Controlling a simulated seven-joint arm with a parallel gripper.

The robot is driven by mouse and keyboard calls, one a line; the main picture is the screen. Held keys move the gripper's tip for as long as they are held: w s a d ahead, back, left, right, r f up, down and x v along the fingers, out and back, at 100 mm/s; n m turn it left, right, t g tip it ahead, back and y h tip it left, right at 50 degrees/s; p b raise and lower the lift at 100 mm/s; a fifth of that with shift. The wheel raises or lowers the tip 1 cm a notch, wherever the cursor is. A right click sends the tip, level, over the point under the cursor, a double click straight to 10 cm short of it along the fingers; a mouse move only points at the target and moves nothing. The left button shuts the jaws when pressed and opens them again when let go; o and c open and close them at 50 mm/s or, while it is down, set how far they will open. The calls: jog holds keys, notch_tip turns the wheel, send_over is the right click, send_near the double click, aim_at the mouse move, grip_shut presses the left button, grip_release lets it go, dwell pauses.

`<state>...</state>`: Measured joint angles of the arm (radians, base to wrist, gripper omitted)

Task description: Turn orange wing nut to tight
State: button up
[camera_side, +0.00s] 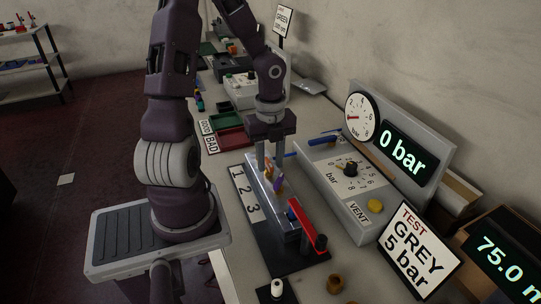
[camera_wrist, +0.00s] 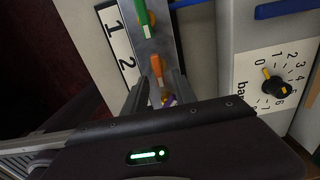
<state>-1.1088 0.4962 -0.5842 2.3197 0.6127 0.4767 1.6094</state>
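The orange wing nut (camera_wrist: 157,67) shows in the wrist view on a grey metal manifold (camera_wrist: 163,42), in line with a green wing nut (camera_wrist: 145,18) and a purple one (camera_wrist: 168,100). My gripper (camera_wrist: 159,78) is open, with one finger on each side of the orange nut's line. The nut shows between and just beyond the fingertips; I cannot tell whether they touch it. In the side view my gripper (camera_side: 271,167) points straight down over the far part of the manifold (camera_side: 287,220), and its fingers partly hide the nuts.
A label strip with 1, 2, 3 (camera_side: 246,194) lies left of the manifold. A red lever (camera_side: 308,228) stands at its near end. Right of it is a grey control box (camera_side: 333,190) with a dial and yellow vent button (camera_side: 375,205). The display (camera_side: 403,152) reads 0 bar. A sign (camera_side: 421,250) reads TEST GREY 5 bar.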

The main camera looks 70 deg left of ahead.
aim_at(271, 165)
notch_tip(271, 165, up, 7)
jog(key=shift+f, duration=0.1)
dwell(0.4)
jog(key=s+d+r+n+t, duration=0.2)
jog(key=s+d+r+n, duration=0.2)
jog(key=d+r+n, duration=0.2)
jog(key=s+d+r+n+t, duration=0.3)
jog(key=d+r+n, duration=0.4)
jog(key=d+n, duration=0.4)
jog(key=shift+s+d+n+t, duration=0.2)
jog(key=shift+s+n+t, duration=0.1)
jog(key=shift+s+n, duration=0.25)
jog(key=shift+w, duration=0.15)
